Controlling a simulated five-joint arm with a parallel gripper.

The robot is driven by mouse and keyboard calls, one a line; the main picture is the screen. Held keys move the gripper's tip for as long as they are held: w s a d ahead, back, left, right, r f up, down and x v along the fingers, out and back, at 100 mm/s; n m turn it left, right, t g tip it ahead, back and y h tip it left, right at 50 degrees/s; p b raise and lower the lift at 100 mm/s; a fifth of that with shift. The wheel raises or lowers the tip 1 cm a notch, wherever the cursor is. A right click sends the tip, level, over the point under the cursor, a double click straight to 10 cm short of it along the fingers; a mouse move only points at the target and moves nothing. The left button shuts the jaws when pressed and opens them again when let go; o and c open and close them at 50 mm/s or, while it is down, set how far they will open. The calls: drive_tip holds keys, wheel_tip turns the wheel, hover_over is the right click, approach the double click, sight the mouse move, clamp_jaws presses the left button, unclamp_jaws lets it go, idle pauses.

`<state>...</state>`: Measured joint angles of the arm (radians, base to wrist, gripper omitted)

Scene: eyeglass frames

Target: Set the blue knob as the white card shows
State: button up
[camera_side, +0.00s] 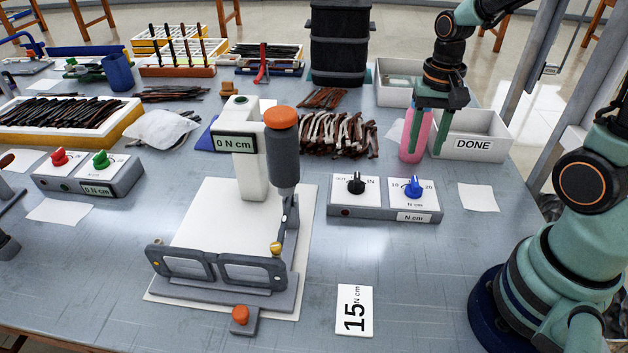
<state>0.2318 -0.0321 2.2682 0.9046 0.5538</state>
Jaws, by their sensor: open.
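The blue knob (413,187) sits on the right white panel of a grey box (387,212), with marks 18 and 20 and the label "N cm". A black knob (356,184) is on the box's left panel, by the word "IN". The white card (354,310) lies on the table at the front and reads "15 N cm", turned sideways. My gripper (425,134) is open, pointing down, above and behind the blue knob. It is apart from the knob, in front of a pink bottle in the picture. The exact direction of the blue knob's pointer is hard to tell.
A screwdriver stand (250,170) with a "0 N cm" display and eyeglass frames (215,265) stands left of the box. A pink bottle (409,152) and a white DONE bin (473,145) are near my gripper. Another knob box (88,178) is at left.

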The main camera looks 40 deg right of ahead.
wheel_tip(320, 180, up, 4)
drive_tip(key=shift+f, duration=0.25)
drive_tip(key=s+a+r+n+t, duration=0.1)
drive_tip(key=a+r+n+t, duration=0.4)
drive_tip(key=a+r+n, duration=0.2)
drive_tip(key=shift+s+r+n+t, duration=0.25)
drive_tip(key=shift+n+t, duration=0.05)
drive_tip(key=shift+n, duration=0.7)
idle(0.9)
